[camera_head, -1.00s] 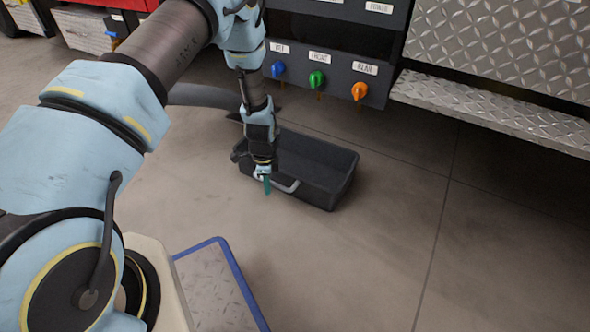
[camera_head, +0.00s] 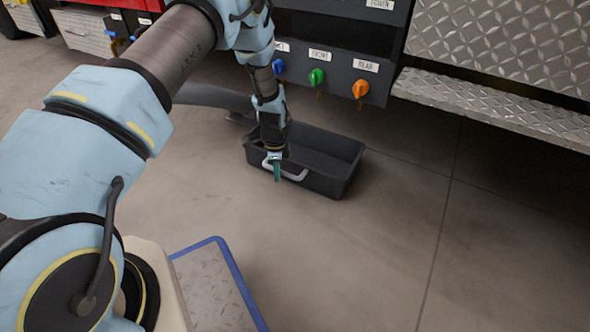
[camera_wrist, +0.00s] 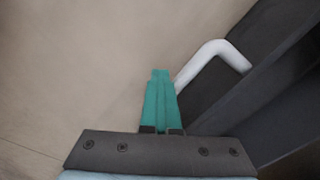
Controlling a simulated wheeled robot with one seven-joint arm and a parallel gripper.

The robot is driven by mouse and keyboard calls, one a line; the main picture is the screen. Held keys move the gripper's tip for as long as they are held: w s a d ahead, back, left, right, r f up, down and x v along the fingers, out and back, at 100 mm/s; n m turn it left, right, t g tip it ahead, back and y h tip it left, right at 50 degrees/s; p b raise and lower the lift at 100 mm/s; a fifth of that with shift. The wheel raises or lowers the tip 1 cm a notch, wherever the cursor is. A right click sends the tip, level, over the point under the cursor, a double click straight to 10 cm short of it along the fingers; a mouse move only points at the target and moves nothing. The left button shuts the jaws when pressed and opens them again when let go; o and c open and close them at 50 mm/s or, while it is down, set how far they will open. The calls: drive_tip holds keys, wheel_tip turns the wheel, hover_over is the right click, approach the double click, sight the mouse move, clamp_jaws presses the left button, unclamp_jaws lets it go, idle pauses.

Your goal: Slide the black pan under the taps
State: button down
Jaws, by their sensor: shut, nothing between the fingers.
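The black pan (camera_head: 335,171) is an open rectangular tray lying flat on the floor in front of the dark tap panel. A pale handle (camera_head: 296,176) sticks out from its near side. My gripper (camera_head: 277,172), with green fingers, points down at the handle's left part, on the near side of the pan. In the wrist view the fingers (camera_wrist: 160,100) are together and empty, beside the bent white handle (camera_wrist: 213,55); whether they touch it I cannot tell. The blue tap (camera_head: 278,67), green tap (camera_head: 317,77) and orange tap (camera_head: 360,89) are above and behind the pan.
A diamond-plate step (camera_head: 490,108) juts out low at the right. A grey hose (camera_head: 212,96) lies behind my arm at the left. A blue-edged plate (camera_head: 215,275) is in the foreground. The floor (camera_head: 390,240) in front and right of the pan is clear.

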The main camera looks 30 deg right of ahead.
drive_tip(key=shift+w+d+f+b, duration=0.1)
drive_tip(key=shift+w+d+b, duration=0.75)
drive_tip(key=shift+d, duration=0.55)
drive_tip(key=shift+w+d+r+b, duration=0.1)
drive_tip(key=shift+w+d+b, duration=0.7)
drive_tip(key=shift+d, duration=0.6)
drive_tip(key=shift+w+d+f+b, duration=0.1)
drive_tip(key=shift+w+d+b, duration=0.7)
drive_tip(key=shift+d, duration=0.6)
drive_tip(key=shift+s+a+p, duration=0.4)
drive_tip(key=shift+a+p, duration=0.25)
drive_tip(key=shift+p, duration=0.1)
drive_tip(key=shift+s+a+p, duration=0.4)
drive_tip(key=shift+a+p, duration=0.2)
drive_tip(key=shift+p, duration=0.1)
drive_tip(key=shift+s+a, duration=0.1)
drive_tip(key=shift+a, duration=0.05)
drive_tip(key=shift+r, duration=0.2)
wheel_tip(320, 180, up, 10)
drive_tip(key=p, duration=0.8)
drive_tip(key=shift+f, duration=0.1)
